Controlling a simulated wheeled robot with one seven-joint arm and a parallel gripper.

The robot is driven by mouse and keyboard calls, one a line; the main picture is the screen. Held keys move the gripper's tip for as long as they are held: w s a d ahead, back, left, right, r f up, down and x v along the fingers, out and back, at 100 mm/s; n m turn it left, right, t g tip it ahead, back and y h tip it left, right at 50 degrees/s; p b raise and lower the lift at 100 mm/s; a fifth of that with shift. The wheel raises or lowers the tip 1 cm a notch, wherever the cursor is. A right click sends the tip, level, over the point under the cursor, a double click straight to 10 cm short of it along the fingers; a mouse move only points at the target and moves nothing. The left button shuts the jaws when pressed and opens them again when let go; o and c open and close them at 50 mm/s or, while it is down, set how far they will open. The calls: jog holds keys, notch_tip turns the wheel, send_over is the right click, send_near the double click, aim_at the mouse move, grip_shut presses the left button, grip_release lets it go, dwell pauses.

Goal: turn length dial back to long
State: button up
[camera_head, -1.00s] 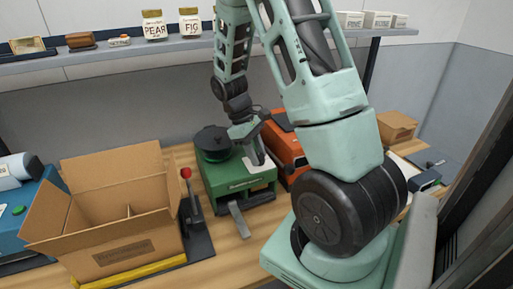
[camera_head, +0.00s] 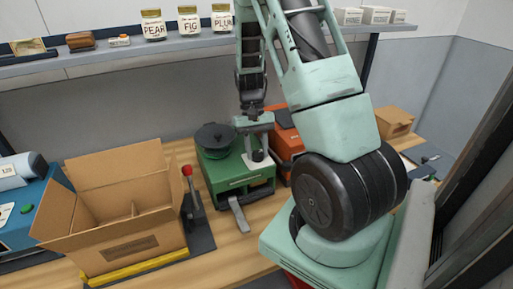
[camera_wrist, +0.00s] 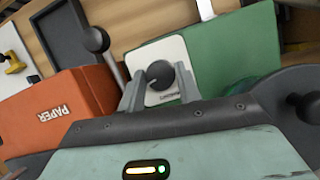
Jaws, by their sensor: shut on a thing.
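The length dial (camera_wrist: 160,75) is a round black knob with a pointer mark, on a white plate (camera_wrist: 142,58) on top of the green machine (camera_wrist: 235,48). In the wrist view my gripper (camera_wrist: 158,88) has its two grey fingers on either side of the dial, shut on it. The plate's lettering is too small to read. In the head view the green machine (camera_head: 240,188) stands on the bench, and my gripper (camera_head: 258,152) is over its right side. The dial is hidden there.
An open cardboard box (camera_head: 118,245) and a red-knobbed lever (camera_head: 188,172) are to the left. A shelf with jars (camera_head: 188,22) runs behind.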

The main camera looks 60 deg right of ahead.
jog(key=shift+m, duration=0.6)
jog(key=o, duration=1)
jog(key=shift+c, duration=0.2)
jog(key=b+v, duration=0.2)
jog(key=v, duration=1.5)
jog(key=shift+s+d+r+b, duration=0.2)
jog(key=shift+s+d+b, duration=0.05)
jog(key=shift+d+b, duration=0.15)
